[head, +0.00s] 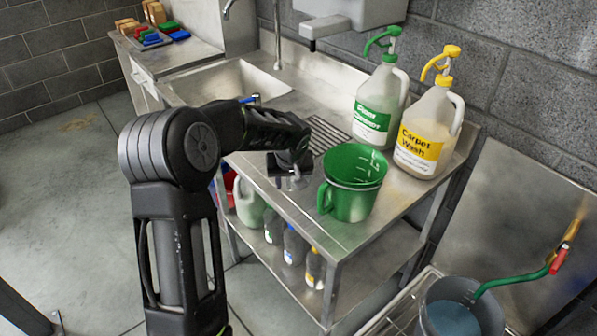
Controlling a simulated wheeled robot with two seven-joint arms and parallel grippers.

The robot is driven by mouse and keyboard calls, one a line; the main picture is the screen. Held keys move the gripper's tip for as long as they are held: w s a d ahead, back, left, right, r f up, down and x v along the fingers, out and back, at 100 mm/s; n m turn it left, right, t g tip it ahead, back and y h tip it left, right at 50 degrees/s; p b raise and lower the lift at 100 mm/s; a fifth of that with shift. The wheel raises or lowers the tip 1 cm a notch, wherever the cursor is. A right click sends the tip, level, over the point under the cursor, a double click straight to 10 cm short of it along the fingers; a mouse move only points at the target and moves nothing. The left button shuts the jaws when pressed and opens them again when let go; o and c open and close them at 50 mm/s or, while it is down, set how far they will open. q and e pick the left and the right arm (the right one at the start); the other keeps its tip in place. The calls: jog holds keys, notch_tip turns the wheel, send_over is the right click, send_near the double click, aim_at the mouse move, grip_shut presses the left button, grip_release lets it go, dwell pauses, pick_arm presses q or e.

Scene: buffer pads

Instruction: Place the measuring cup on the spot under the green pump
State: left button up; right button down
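The green measuring cup (352,190) stands upright near the front edge of the steel counter, its handle facing left. White marks show on its inner wall. The green pump (384,42) tops a white jug with a green label (376,110) at the back of the counter, its spout pointing left. My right gripper is out of view.
A jug with a yellow pump (425,140) stands right of the green-pump jug. A sink (232,84) with a tap lies at the left. Several bottles stand on the lower shelf. A grey bucket (462,308) stands at lower right.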

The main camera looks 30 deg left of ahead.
pick_arm(q)
jog(key=shift+c, duration=0.2)
grip_shut()
dwell(0.3)
dwell(1.1)
